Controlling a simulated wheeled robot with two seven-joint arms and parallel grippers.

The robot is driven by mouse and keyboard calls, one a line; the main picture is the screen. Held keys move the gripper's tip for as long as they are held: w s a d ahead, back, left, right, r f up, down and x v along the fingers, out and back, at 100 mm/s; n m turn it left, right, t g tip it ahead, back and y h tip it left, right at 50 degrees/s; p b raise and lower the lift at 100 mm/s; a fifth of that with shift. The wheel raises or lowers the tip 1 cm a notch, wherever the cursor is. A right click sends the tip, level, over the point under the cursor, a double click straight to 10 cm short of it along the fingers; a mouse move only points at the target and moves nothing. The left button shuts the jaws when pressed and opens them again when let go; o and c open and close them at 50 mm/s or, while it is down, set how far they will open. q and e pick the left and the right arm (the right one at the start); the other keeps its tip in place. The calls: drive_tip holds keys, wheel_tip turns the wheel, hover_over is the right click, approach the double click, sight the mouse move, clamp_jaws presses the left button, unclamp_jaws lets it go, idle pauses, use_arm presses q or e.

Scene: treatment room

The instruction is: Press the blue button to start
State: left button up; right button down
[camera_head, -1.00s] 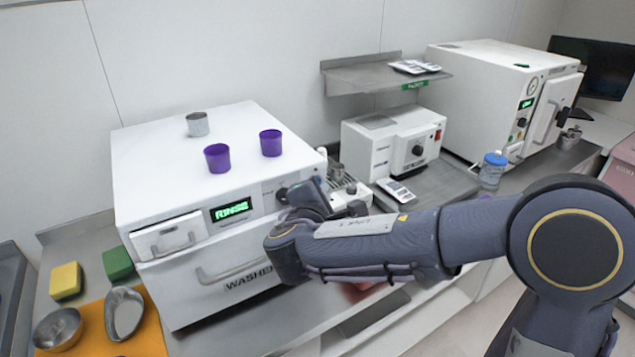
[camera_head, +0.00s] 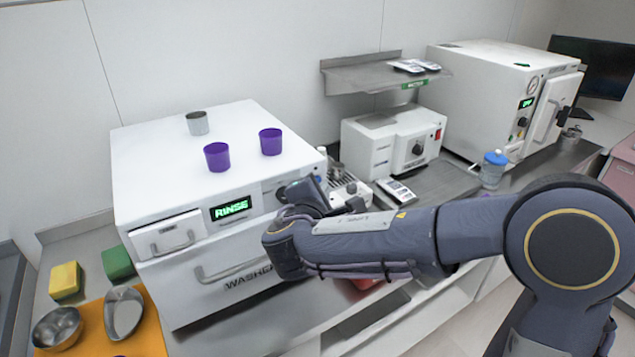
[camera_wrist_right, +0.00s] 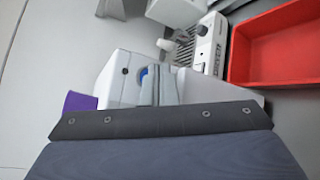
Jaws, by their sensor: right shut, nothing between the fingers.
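The white washer (camera_head: 215,180) stands on the counter at the left, its green display (camera_head: 231,208) reading RINSE. The blue button (camera_wrist_right: 142,73) shows in the right wrist view as a blue arc on the washer's white front, partly hidden by my fingers. My right gripper (camera_head: 305,192) is at the right end of the washer's control strip in the head view. It is shut and empty, and its fingers (camera_wrist_right: 160,85) are right beside the button in the wrist view. I cannot tell whether they touch it. My left gripper is not in view.
Two purple cups (camera_head: 217,157) (camera_head: 270,141) and a metal cup (camera_head: 197,123) stand on the washer. A red tray (camera_wrist_right: 275,45) lies to the right in the wrist view. A white sealing device (camera_head: 395,145) and a white sterilizer (camera_head: 490,85) stand farther right.

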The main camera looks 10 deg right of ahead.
drive_tip(key=shift+w+a, duration=0.2)
drive_tip(key=shift+w, duration=0.35)
idle(0.6)
drive_tip(key=shift+s+b, duration=0.15)
drive_tip(key=shift+b, duration=0.15)
drive_tip(key=shift+s+d+b, duration=0.3)
drive_tip(key=shift+s+b, duration=0.05)
drive_tip(key=shift+s, duration=0.25)
drive_tip(key=s, duration=0.1)
drive_tip(key=s+d+b, duration=0.1)
drive_tip(key=s, duration=0.2)
drive_tip(key=shift+s+d+b, duration=0.35)
drive_tip(key=shift+s, duration=0.05)
idle(0.5)
